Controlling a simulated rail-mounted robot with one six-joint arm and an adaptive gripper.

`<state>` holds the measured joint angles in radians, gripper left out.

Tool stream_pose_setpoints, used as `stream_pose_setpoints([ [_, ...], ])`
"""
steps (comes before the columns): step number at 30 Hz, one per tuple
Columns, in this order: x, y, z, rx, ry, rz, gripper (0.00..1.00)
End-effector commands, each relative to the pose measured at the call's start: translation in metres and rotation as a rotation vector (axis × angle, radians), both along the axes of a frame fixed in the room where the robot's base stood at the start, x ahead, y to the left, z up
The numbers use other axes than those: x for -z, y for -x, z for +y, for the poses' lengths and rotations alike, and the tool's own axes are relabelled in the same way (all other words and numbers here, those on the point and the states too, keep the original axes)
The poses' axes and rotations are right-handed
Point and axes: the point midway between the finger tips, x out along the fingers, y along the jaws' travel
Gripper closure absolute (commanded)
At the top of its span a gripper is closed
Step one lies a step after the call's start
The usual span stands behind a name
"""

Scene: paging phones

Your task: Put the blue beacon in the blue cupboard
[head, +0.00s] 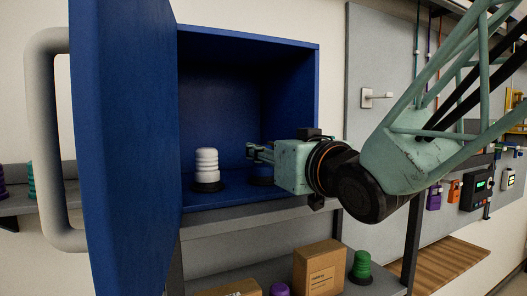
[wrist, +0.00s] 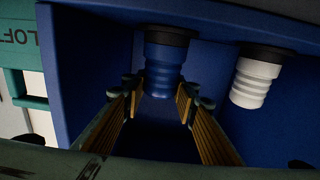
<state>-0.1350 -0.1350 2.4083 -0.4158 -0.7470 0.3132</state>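The blue cupboard (head: 215,75) is open, its blue door (head: 125,130) swung out to the left. The blue beacon (wrist: 164,62) stands inside on its black base; the wrist view shows it upside down. In the head view only a dark blue part of it (head: 259,176) shows, mostly hidden by my gripper. My gripper (head: 254,152) reaches into the cupboard from the right. In the wrist view its fingers (wrist: 160,100) are apart, with the blue beacon at or just beyond the tips. I see no grip on it.
A white beacon (head: 206,168) stands in the cupboard left of the blue one. Below are a cardboard box (head: 319,268), a green beacon (head: 361,266) and a purple object (head: 280,290) on a grey shelf. The door has a large pale handle (head: 42,150).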

Motion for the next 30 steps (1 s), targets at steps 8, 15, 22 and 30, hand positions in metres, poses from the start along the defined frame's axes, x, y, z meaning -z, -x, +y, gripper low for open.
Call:
stream_pose_setpoints([
  [8, 0.000, 0.000, 0.000, 0.000, 0.000, 0.000, 0.60],
  [15, -0.001, 0.000, 0.000, 0.000, 0.000, 0.000, 0.60],
  [22, -0.005, 0.000, 0.000, 0.000, 0.000, 0.000, 0.60],
  [30, -0.003, 0.019, -0.009, 0.001, 0.001, -0.001, 0.60],
])
